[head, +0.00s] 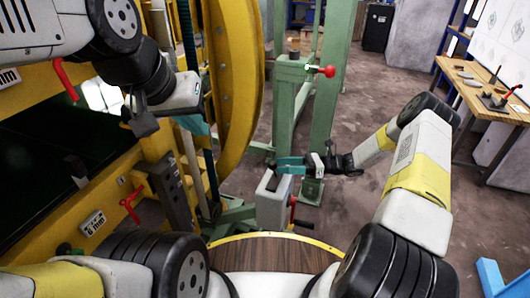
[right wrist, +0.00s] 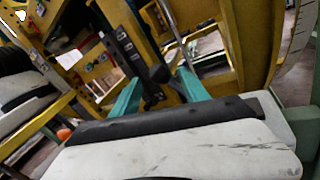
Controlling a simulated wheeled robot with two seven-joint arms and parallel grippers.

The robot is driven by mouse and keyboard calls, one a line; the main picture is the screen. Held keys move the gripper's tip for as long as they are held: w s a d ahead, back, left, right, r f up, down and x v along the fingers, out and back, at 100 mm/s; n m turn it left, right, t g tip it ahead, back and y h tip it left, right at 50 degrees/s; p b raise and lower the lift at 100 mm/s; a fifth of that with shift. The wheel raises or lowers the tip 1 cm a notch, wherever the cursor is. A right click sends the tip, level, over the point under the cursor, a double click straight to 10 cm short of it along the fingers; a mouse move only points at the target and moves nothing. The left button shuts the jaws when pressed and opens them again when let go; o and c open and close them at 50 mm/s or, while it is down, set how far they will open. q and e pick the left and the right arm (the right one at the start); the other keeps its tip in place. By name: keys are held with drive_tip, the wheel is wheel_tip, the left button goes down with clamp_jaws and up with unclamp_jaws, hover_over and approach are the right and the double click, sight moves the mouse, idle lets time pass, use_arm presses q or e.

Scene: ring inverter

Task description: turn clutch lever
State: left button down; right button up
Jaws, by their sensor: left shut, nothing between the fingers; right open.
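No lever is labelled as the clutch lever. A grey box (head: 272,203) with a dark slot on top stands in the middle of the head view, and a red-handled crank (head: 300,224) sticks out of its right side. My right gripper (head: 290,165) is just above the box. Its teal fingers are open in the right wrist view (right wrist: 158,90), with a dark knob (right wrist: 152,101) showing between them; I cannot tell whether they touch it. My left gripper (head: 195,126) is shut and empty at the upper left, before the yellow machine, partly hidden by its own wrist.
The yellow machine (head: 235,80) with its large ring fills the left. It carries a red lever (head: 131,202) and a dark slotted plate (head: 172,192). Green posts (head: 335,75), one with a red knob (head: 328,71), stand behind the box.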

drive_tip(key=a, duration=0.7)
drive_tip(key=shift+s+a, duration=0.15)
drive_tip(key=shift+s, duration=0.05)
drive_tip(key=shift+c, duration=0.2)
drive_tip(key=c, duration=1.1)
clamp_jaws()
drive_tip(key=shift+s+f, duration=0.15)
